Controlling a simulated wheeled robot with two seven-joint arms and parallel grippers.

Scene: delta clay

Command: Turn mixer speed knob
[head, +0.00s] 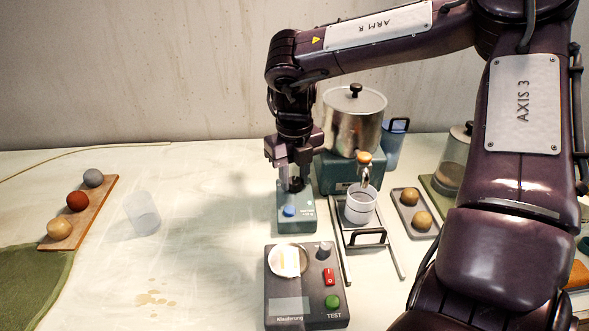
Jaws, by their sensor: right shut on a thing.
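A small teal control box (297,222) stands on the table just left of the metal mixing pot. A dark knob (296,185) sits on its top, towards the back, with a blue button (289,211) in front of it. My right gripper (294,183) points straight down over the box, its fingers shut on the dark knob and partly hiding it. The steel mixing pot (345,125) with a lid stands on a teal base (336,172). My left gripper is not in view.
A white cup (360,206) stands on a rack (374,238) under the pot's tap. A grey test unit (306,287) is in front. A wooden board (96,202) with balls and a clear beaker (143,214) are left. Table between is mostly clear.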

